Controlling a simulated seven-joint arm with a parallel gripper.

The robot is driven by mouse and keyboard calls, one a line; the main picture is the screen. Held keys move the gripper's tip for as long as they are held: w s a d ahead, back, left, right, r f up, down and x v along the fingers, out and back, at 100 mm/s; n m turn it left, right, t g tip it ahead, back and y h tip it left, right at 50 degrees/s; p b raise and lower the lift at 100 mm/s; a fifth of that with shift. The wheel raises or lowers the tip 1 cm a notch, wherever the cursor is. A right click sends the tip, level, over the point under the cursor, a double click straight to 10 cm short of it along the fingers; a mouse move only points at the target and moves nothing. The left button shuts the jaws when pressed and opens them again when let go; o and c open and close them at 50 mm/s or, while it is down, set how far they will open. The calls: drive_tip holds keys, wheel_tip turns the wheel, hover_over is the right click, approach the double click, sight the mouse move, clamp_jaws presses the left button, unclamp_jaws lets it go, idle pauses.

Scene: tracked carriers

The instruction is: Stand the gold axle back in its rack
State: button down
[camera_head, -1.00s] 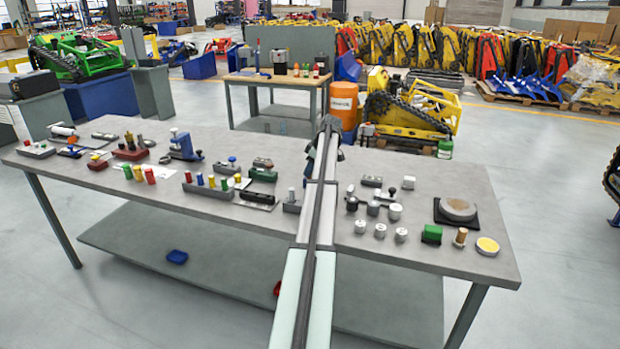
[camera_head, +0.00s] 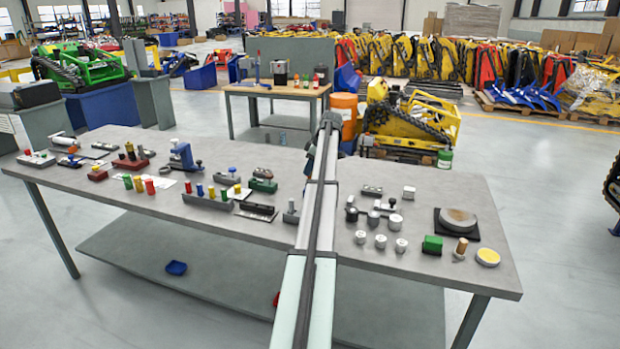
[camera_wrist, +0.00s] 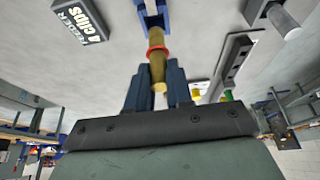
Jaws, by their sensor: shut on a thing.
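In the wrist view the gold axle (camera_wrist: 156,38) is a stubby gold rod with a red ring around it. My gripper (camera_wrist: 158,76) is shut on it, a finger on each side, and its near end shows between the fingers. The far end of the axle is at a blue forked piece (camera_wrist: 152,14), which may be part of the rack. I cannot tell whether they touch or one only lies behind the other. In the head view my arm hides the gripper, the axle and that blue piece.
A dark box labelled 4 clips (camera_wrist: 80,20) lies left of the axle in the wrist view, and a dark slotted bar (camera_wrist: 235,62) lies right. In the head view the grey table (camera_head: 345,268) holds many small parts on both sides of my arm. A round disc (camera_head: 458,219) stands at right.

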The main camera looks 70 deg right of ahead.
wheel_tip(320, 180, up, 5)
drive_tip(key=shift+s+f, duration=0.15)
drive_tip(key=shift+f, duration=0.05)
drive_tip(key=s+a+f, duration=0.2)
drive_tip(key=a, duration=0.6)
drive_tip(key=s+a+f, duration=0.2)
drive_tip(key=a+f, duration=0.1)
drive_tip(key=a, duration=0.5)
drive_tip(key=shift+s+a+f, duration=0.15)
drive_tip(key=shift+s+a, duration=0.1)
drive_tip(key=shift+s, duration=0.05)
drive_tip(key=shift+f, duration=2.15)
idle(2.5)
drive_tip(key=shift+c, duration=2.3)
unclamp_jaws()
